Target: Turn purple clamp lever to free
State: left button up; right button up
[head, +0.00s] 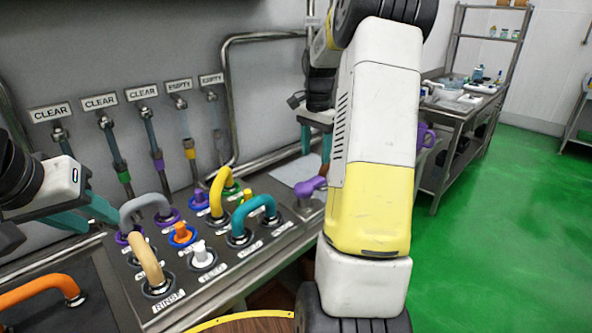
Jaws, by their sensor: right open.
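A purple lever (311,186) with a rounded end lies at the right end of the metal panel, partly hidden by my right arm. Another purple part (427,136) shows behind the arm on its right side; I cannot tell whether the two belong together. My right gripper (316,146) points down above the purple lever, apart from it, with its teal fingers open and nothing visible between them. My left gripper (88,216) is at the far left, beside the grey hose handle; its teal fingers overlap in view, so its opening is unclear.
The sloping panel (214,268) carries curved hoses, including yellow (217,190), teal (250,208) and beige (146,258) ones, and coloured plugs. Pipes with CLEAR and EMPTY labels (100,102) line the wall. A metal bench (465,112) stands at right beyond open green floor.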

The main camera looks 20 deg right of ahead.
aim_at(317, 179)
jog(key=shift+m, duration=0.3)
jog(key=f, duration=0.6)
jog(key=d+f, duration=0.1)
jog(key=f, duration=0.2)
jog(key=shift+w, duration=0.25)
grip_shut()
dwell(0.8)
